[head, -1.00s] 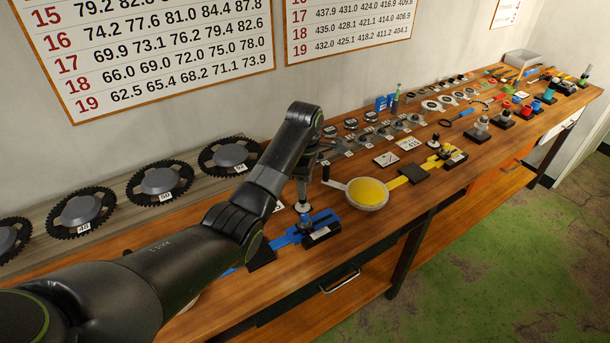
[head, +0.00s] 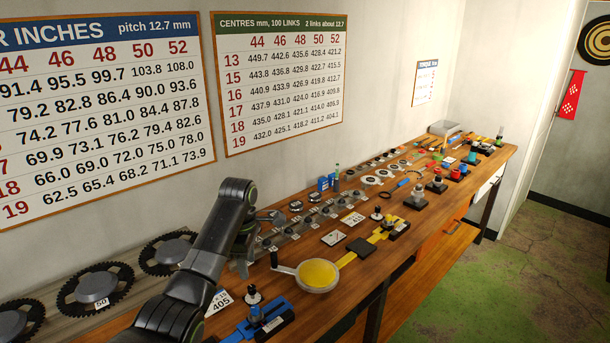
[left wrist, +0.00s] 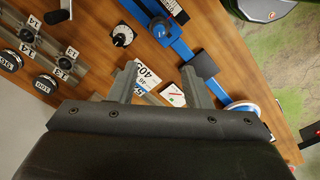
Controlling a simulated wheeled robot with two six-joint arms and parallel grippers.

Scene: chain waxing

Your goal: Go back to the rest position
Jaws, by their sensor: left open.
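My left gripper (head: 240,266) hangs from my bent arm above the back part of the workbench in the head view. In the left wrist view its two grey fingers (left wrist: 158,88) are spread apart with nothing between them. A white card marked 405 (head: 218,301) lies below it; it also shows between the fingers (left wrist: 146,76). A blue fixture (head: 264,318) with a small black-knobbed post (head: 253,294) beside it is nearer the bench front, apart from the gripper. My right gripper is not in view.
A yellow round dish (head: 318,273) and yellow fixture (head: 383,232) lie to the right. Chainrings (head: 95,286) stand along the back left. Small labelled parts (head: 300,222) line the back. Beyond the bench front (head: 440,222) the green floor is open.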

